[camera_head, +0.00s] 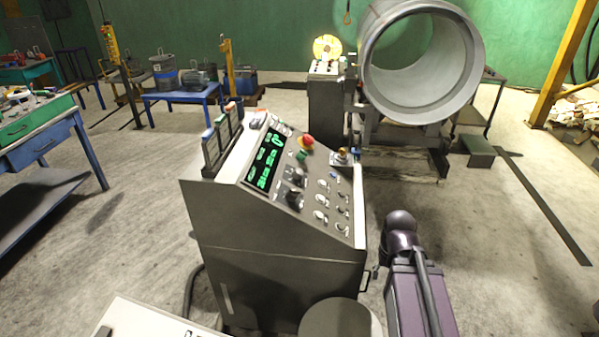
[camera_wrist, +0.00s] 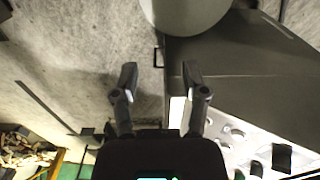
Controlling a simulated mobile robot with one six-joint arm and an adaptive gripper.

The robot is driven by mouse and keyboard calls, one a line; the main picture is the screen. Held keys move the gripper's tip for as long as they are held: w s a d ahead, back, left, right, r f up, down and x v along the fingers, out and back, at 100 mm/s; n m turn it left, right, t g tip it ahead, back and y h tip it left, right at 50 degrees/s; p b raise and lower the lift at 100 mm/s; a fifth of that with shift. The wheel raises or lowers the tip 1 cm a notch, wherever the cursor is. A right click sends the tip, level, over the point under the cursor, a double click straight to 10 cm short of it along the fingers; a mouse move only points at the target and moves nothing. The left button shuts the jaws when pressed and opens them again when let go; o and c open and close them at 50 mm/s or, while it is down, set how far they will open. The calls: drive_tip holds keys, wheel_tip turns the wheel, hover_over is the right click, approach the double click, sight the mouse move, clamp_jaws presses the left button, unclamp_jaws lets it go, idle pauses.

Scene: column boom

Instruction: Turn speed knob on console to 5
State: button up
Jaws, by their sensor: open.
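The console (camera_head: 275,265) stands in the middle of the head view, a grey cabinet with a sloped panel. The panel carries a green display (camera_head: 264,160), a red mushroom button (camera_head: 306,142), a green button (camera_head: 301,155), two larger black knobs, one upper (camera_head: 296,176) and one lower (camera_head: 293,199), and several small switches. The labels are too small to read, so I cannot tell which is the speed knob or its setting. In the wrist view my gripper (camera_wrist: 160,80) is open and empty, beside the console's edge; the panel's black knobs (camera_wrist: 281,157) are at lower right.
A round grey top (camera_head: 341,320) stands at the console's front; it also shows in the wrist view (camera_wrist: 185,12). A large metal pipe (camera_head: 425,60) is behind on a stand. A blue workbench (camera_head: 45,140) is at left. Floor at right is mostly clear.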

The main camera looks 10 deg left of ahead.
drive_tip(key=o, duration=0.3)
drive_tip(key=shift+w+a, duration=0.1)
drive_tip(key=shift+o, duration=0.2)
drive_tip(key=n+y+p, duration=0.5)
drive_tip(key=n+p, duration=0.9)
drive_tip(key=n, duration=0.4)
approach(299, 171)
drive_tip(key=v, duration=0.4)
drive_tip(key=shift+s+a+f+t, duration=0.1)
drive_tip(key=shift+s+a+t, duration=0.3)
drive_tip(key=shift+s, duration=0.1)
drive_tip(key=shift+f, duration=0.1)
drive_tip(key=b+x, duration=0.8)
drive_tip(key=x, duration=0.1)
drive_tip(key=b+x, duration=0.4)
drive_tip(key=shift+d+f+b, duration=0.2)
drive_tip(key=shift+f+b, duration=0.15)
drive_tip(key=shift+b, duration=0.05)
